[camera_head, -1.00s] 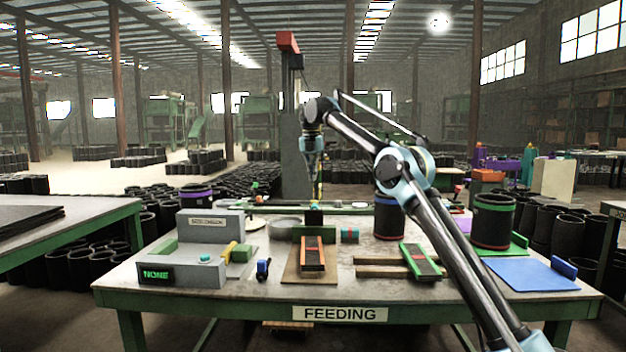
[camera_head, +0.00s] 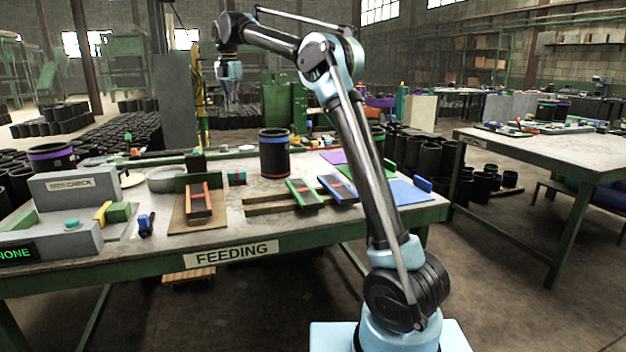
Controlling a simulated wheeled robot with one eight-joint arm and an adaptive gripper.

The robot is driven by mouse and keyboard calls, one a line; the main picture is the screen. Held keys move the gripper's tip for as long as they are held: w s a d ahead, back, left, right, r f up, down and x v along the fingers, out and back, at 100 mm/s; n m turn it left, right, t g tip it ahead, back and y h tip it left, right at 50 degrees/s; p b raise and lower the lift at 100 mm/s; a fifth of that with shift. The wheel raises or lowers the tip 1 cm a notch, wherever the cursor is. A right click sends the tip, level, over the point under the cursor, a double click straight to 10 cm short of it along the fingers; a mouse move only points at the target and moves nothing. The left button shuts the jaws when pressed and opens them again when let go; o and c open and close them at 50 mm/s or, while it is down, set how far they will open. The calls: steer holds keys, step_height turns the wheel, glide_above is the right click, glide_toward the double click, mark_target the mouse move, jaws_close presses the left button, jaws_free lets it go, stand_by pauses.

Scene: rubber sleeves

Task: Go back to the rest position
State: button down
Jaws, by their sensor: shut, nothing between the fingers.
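My arm rises from its light-blue base at the bottom right and bends at a high elbow, reaching left over the feeding table (camera_head: 330,232). My gripper (camera_head: 230,104) hangs pointing down at the arm's far end, above the back of the table. Its fingers are shut, with nothing seen between them. It is apart from the things on the table. A black sleeve with a blue band (camera_head: 274,155) stands upright on the table, right of and below my gripper.
The size-check station (camera_head: 75,200) is at the table's left. Another table (camera_head: 555,152) stands at the right, with open floor between.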

steer(key=s+d+m, duration=0.2)
steer(key=d+m, duration=0.2)
steer(key=d, duration=0.5)
steer(key=s+d+m, duration=0.3)
steer(key=d, duration=0.5)
steer(key=s+d+f+m, duration=0.3)
steer(key=s+d+m, duration=0.15)
steer(key=d, duration=0.35)
steer(key=s+d+f+m, duration=0.35)
steer(key=s+d, duration=0.25)
steer(key=d, duration=0.2)
steer(key=s+d+f+m, duration=0.5)
steer(key=s+f, duration=0.4)
steer(key=s+d+f+m+t, duration=0.1)
steer(key=s+d+f+m, duration=0.4)
steer(key=s+f, duration=0.5)
steer(key=s+d+f+m, duration=0.6)
steer(key=s+f, duration=0.3)
steer(key=f, duration=0.1)
steer(key=shift+s+d, duration=0.25)
steer(key=shift+s, duration=0.05)
